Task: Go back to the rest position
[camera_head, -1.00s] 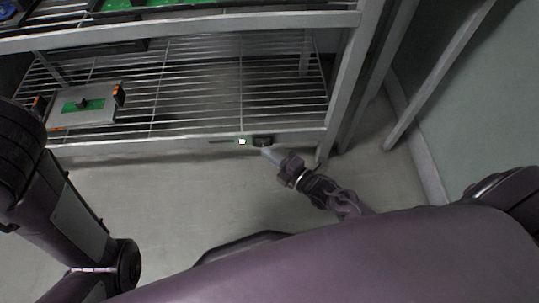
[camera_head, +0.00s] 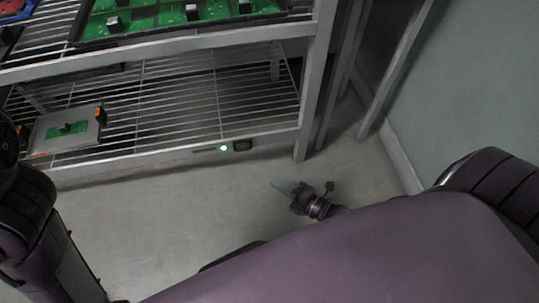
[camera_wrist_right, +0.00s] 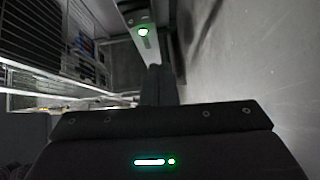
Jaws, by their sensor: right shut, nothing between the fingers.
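My right gripper (camera_head: 281,186) is in the head view, over the floor in front of the wire shelf rack. It is shut with nothing in it and stands apart from the shelf's front rail (camera_head: 180,152). A small green light (camera_head: 223,148) glows on that rail, beside a dark button (camera_head: 243,145). In the right wrist view, the shut dark fingers (camera_wrist_right: 158,84) point towards the rail, and the green light (camera_wrist_right: 143,31) shows beyond them. My left arm comes in at the left edge of the head view, but its gripper is out of view.
A grey fixture with a green board (camera_head: 68,130) sits on the lower wire shelf. The upper shelf bears a dark tray of green boards (camera_head: 160,20). A rack post (camera_head: 316,85) and a wall (camera_head: 445,90) stand to the right. The floor (camera_head: 170,205) before the rack is clear.

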